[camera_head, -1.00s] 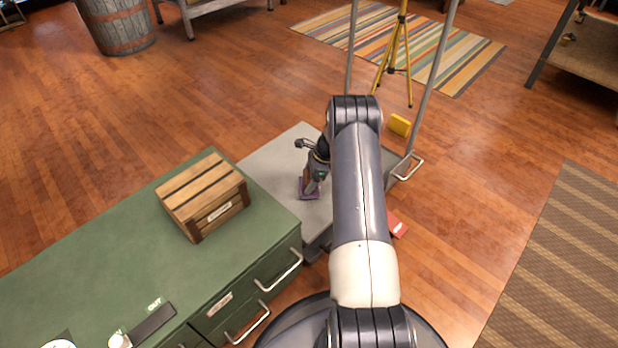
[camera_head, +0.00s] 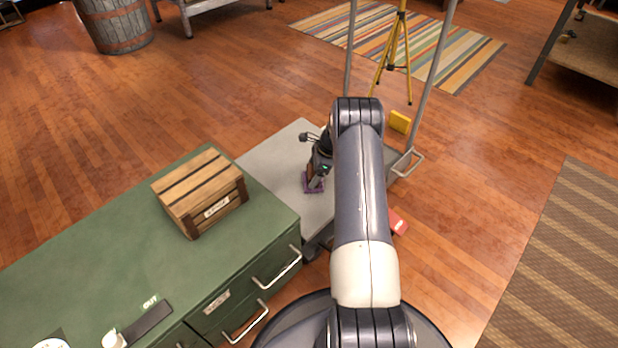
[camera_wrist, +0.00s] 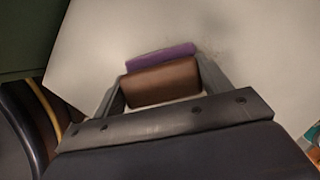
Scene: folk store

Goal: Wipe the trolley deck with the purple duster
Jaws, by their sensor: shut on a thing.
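The purple duster (camera_head: 313,187) rests on the grey trolley deck (camera_head: 285,150), purple pad down. In the wrist view its brown handle block (camera_wrist: 162,82) sits between my fingers, with the purple pad (camera_wrist: 160,56) showing beyond it. My gripper (camera_head: 315,176) is shut on the duster, low over the deck. The wrist view also shows the pale deck (camera_wrist: 255,45) around it, with a faint dark smudge just beyond the pad. My arm hides the right part of the deck in the head view.
A green cabinet (camera_head: 90,240) with a wooden crate (camera_head: 200,190) stands against the deck's left side. The trolley's upright handle (camera_head: 433,80) rises at the right. A red object (camera_head: 398,222) and a yellow object (camera_head: 400,121) lie near the trolley.

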